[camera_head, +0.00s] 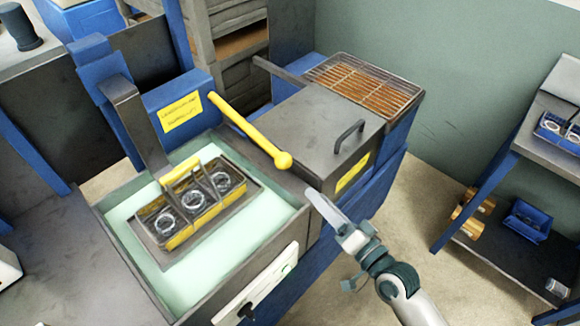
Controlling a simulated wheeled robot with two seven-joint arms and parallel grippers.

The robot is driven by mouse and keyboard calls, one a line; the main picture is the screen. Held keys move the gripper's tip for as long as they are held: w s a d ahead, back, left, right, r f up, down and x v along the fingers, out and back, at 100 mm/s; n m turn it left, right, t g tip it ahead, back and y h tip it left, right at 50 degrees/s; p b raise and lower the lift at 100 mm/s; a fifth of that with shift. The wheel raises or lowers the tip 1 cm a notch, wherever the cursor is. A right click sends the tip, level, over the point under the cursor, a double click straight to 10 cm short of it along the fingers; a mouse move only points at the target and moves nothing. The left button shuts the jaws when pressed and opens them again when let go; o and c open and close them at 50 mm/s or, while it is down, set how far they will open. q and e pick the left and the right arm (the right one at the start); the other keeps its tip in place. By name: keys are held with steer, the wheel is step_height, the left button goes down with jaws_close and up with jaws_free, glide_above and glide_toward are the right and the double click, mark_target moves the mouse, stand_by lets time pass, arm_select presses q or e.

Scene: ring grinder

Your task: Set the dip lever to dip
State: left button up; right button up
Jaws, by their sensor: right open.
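The dip lever is a yellow bar (246,127) with a round yellow knob (283,160) at its lower right end. It slants down to the right, beside the tank's back right edge. My right gripper (314,196) is open and empty, a little below and right of the knob, apart from it. Its fingers point up-left. A dark tray with yellow parts (252,192) holds 3 rings in or just over the pale green liquid (205,268) of the tank; I cannot tell how deep it sits. My left gripper is not in view.
A grey lidded box (318,122) with a black handle (349,135) stands right of the lever, with an orange grate (365,82) behind. A white panel with a black knob (246,311) is on the tank front. A shelf rack (545,155) stands at right; floor between is clear.

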mark_target(289, 167)
arm_select(q)
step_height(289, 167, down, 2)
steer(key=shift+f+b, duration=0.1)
steer(key=shift+b, duration=0.85)
arm_select(e)
steer(key=x, duration=1.3)
